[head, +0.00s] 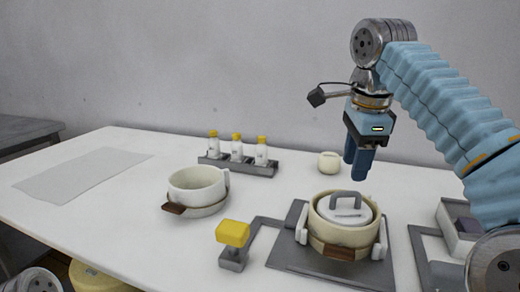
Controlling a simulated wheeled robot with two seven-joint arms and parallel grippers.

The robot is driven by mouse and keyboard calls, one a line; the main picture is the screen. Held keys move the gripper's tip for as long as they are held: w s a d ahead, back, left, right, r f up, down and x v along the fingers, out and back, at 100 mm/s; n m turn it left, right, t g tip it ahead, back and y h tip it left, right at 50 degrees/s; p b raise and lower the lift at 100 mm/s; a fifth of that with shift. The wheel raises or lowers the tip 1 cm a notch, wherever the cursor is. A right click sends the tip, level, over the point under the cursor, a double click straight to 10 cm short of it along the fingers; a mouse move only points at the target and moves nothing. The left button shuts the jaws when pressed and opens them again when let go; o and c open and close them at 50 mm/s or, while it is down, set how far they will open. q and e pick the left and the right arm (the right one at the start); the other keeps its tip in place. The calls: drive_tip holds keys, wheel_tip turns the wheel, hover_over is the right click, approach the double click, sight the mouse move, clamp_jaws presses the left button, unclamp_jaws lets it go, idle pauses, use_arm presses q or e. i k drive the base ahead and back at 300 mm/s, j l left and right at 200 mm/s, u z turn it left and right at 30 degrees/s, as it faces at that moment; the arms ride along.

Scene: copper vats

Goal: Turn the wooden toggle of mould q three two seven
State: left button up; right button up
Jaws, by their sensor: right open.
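A cream round mould (329,226) with a grey-handled lid (345,208) sits in a grey holder on a dark plate. A wooden piece (338,250) shows on its front side. A second cream vessel (197,186), open on top, stands at centre left, with a wooden piece (174,208) at its lower left. I cannot read a label on either, so I cannot tell which is q three two seven. My right gripper (358,172) points down, open and empty, above and behind the lidded mould, apart from it. My left gripper is out of view.
A yellow-topped grey lever or block (233,234) stands left of the plate. A grey rack (240,164) holds yellow-capped bottles. A small cream jar (329,162) stands behind the mould. Grey trays (432,262) lie at right. The table's left side is clear around a flat grey sheet (82,173).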

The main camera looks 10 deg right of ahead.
sight(339, 252)
drive_tip(key=k, duration=1.5)
